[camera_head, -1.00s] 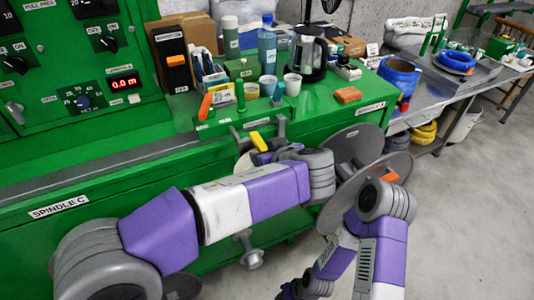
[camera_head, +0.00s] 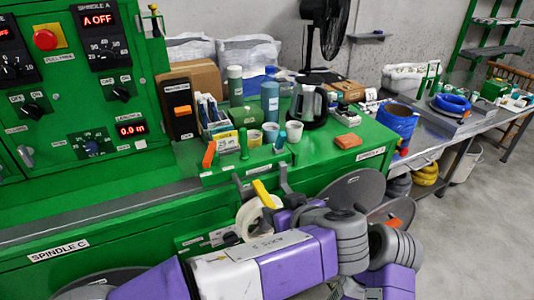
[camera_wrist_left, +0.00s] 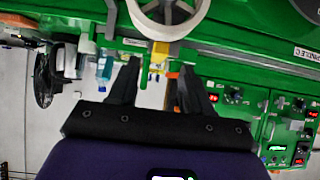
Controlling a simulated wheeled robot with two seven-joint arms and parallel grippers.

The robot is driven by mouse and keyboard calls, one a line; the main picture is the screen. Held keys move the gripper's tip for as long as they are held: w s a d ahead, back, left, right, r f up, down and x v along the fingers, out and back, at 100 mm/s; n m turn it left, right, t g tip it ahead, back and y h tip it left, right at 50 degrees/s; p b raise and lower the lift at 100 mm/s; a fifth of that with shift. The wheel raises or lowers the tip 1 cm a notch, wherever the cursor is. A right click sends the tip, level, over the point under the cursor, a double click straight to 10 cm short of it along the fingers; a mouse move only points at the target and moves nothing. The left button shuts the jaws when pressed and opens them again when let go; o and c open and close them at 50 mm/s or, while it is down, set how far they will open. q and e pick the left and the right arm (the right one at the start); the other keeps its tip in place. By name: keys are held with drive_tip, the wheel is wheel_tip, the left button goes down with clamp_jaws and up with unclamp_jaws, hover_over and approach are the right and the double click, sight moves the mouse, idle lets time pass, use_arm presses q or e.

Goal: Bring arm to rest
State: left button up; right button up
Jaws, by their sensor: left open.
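My left arm (camera_head: 285,262) comes in from the lower left across the front of the green machine. In the left wrist view my left gripper (camera_wrist_left: 160,72) has its two dark fingers apart, with nothing held between them. Beyond the fingers are a yellow lever (camera_wrist_left: 159,50) and a pale round spool (camera_wrist_left: 168,18) on the machine. In the head view the yellow lever (camera_head: 262,190) shows just above my arm, and the left fingers cannot be made out. More purple and grey arm parts (camera_head: 390,268) show at lower right. My right gripper is not visible.
The green machine (camera_head: 80,190) carries cups, bottles, a kettle (camera_head: 307,104) and an orange-brown block (camera_head: 348,141) on its top. Grey discs (camera_head: 355,188) stand at its front right. A metal table with a blue cable coil (camera_head: 452,103) is at right.

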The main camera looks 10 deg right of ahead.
use_arm(q)
drive_tip(key=s+a+f+m+g+h+p, duration=0.1)
drive_tip(key=a+f+m+g+h+p, duration=0.3)
drive_tip(key=f, duration=1)
drive_tip(key=a+f+m+g+b, duration=0.15)
drive_tip(key=f+g, duration=0.35)
drive_tip(key=f, duration=0.9)
drive_tip(key=s+a+f+n+h+p, duration=0.3)
drive_tip(key=s+a+f, duration=0.8)
drive_tip(key=f, duration=0.5)
drive_tip(key=shift+s+a+n+g+h+p, duration=0.45)
drive_tip(key=shift+s+n, duration=0.4)
drive_tip(key=shift+s, duration=0.35)
drive_tip(key=shift+d, duration=0.1)
drive_tip(key=shift+c, duration=0.6)
